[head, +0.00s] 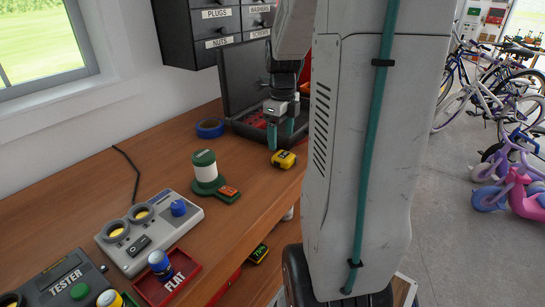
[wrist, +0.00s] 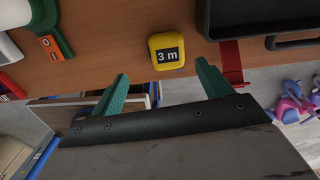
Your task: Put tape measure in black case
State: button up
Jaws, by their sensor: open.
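A yellow tape measure (head: 283,159) lies on the wooden workbench near its front edge. In the wrist view the tape measure (wrist: 167,52) shows a dark "3 m" label and lies just beyond the fingertips, between their lines. My gripper (head: 281,135) has green fingers, which are spread apart and empty above the bench, close to the tape measure. The fingers also show in the wrist view (wrist: 162,74). The black case (head: 240,72) stands open behind the gripper, lid raised, with red inside. My arm hides part of it. Its edge shows in the wrist view (wrist: 218,37) at the upper right.
A blue tape roll (head: 210,128) lies left of the case. A green-and-white cylinder device (head: 206,170) stands left of the tape measure. A grey control box (head: 145,240) and red FLAT tray (head: 183,266) are nearer. Labelled drawers (head: 215,25) hang above the case.

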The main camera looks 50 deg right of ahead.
aim_at(284, 154)
jog(key=shift+m, duration=0.5)
jog(key=f, duration=0.2)
jog(key=d+f, duration=0.1)
jog(key=f, duration=0.5)
jog(key=shift+d+f, duration=0.1)
jog(key=shift+d, duration=0.05)
jog(key=c, duration=1.3)
jog(key=shift+o, duration=0.2)
